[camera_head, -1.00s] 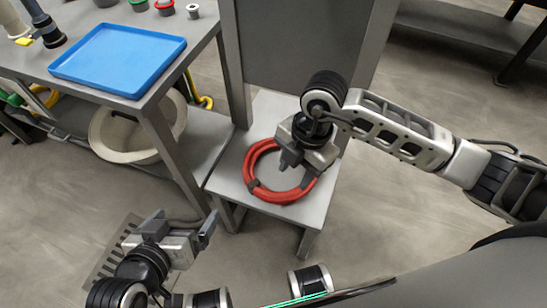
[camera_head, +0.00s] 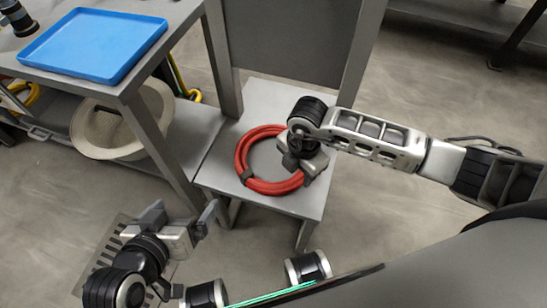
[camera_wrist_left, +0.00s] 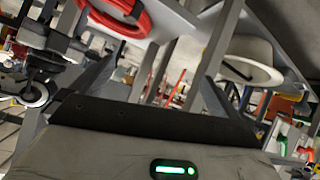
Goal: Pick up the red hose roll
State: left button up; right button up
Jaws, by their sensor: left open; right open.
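The red hose roll (camera_head: 248,172) lies flat as a ring on a low grey stand (camera_head: 265,97) in the head view, with dark ties around it. It also shows at the top of the left wrist view (camera_wrist_left: 120,20). My right gripper (camera_head: 300,172) is directly over the right side of the ring, fingers pointing down, open. The gripper body hides that part of the hose, so I cannot tell whether the fingers straddle or touch it. My left gripper (camera_head: 182,218) is open and empty, low at the left, apart from the stand.
A grey table (camera_head: 180,28) with a blue tray (camera_head: 95,45) stands at the upper left. A tall grey panel (camera_head: 285,40) rises behind the stand. The floor right of the stand is clear.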

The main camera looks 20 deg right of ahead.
aim_at(298, 176)
notch_tip(298, 176, down, 3)
jog(key=shift+b, duration=0.4)
jog(key=shift+f, duration=0.3)
pick_arm(q)
jog(key=shift+d+r+t+h, duration=0.3)
jog(key=shift+r+t, duration=0.2)
jog(key=shift+r, duration=0.15)
pick_arm(e)
jog(key=shift+c, duration=0.3)
grip_shut()
pick_arm(q)
jog(key=shift+f, duration=0.1)
pick_arm(e)
jog(key=shift+w+r, duration=0.1)
